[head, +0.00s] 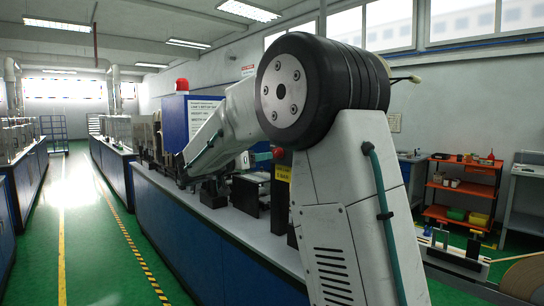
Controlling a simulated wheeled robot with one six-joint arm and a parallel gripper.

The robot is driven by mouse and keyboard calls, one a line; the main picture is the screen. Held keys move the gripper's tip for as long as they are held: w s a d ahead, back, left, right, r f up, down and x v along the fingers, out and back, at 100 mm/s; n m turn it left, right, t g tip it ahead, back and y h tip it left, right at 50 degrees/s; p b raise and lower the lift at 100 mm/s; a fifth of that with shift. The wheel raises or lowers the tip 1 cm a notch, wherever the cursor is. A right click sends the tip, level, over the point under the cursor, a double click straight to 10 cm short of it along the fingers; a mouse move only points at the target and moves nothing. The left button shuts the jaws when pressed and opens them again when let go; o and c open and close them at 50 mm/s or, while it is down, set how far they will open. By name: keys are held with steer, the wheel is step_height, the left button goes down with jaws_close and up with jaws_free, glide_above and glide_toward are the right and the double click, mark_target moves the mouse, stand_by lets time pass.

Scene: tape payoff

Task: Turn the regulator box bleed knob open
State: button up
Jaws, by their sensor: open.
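My arm crosses the middle of the view, reaching left and down over the bench. My gripper (182,180) is small and dark at the far end of the arm, near a cluster of dark equipment; it is open, with no object seen in it. The fingers are hard to make out. I cannot pick out the regulator box or its bleed knob for certain. My arm hides part of the bench where they might be.
A long blue bench (222,262) with a pale top holds dark fixtures (248,194) and a post with a red top and yellow label (283,174). A blue cabinet (175,125) carries a red beacon (182,86). An orange shelf (459,190) stands right. The green aisle (95,235) is clear.

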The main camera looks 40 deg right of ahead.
mark_target(275, 154)
steer(key=d, duration=0.6)
steer(key=shift+w+d, duration=0.1)
steer(key=shift+w, duration=0.05)
steer(key=c, duration=1)
